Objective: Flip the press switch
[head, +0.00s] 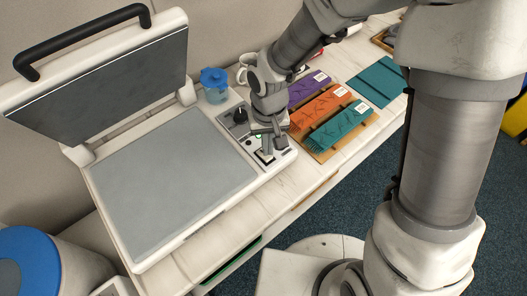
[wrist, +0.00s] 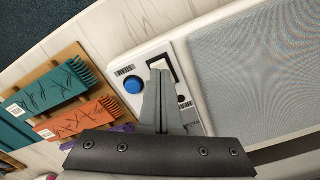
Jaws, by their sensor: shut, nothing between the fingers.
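The press (head: 160,180) is a white machine with a grey flat bed and an open lid (head: 110,80) with a black handle. Its control panel is at the bed's right side. My gripper (head: 268,153) is shut and points down over the panel. In the wrist view my gripper (wrist: 160,72) has its tips at the press switch (wrist: 160,64), a white rocker in a black frame. The tips cover part of the rocker; I cannot tell if they touch it. A blue button (wrist: 132,84) is beside it. A green light (head: 258,136) shows on the panel.
A wooden board (head: 322,156) with purple, orange and teal fringed cloths lies right of the press. A teal sheet (head: 378,82) lies behind. A blue-lidded jar (head: 214,84) and a white mug (head: 246,62) stand behind the panel. A blue-topped bin (head: 28,262) is at lower left.

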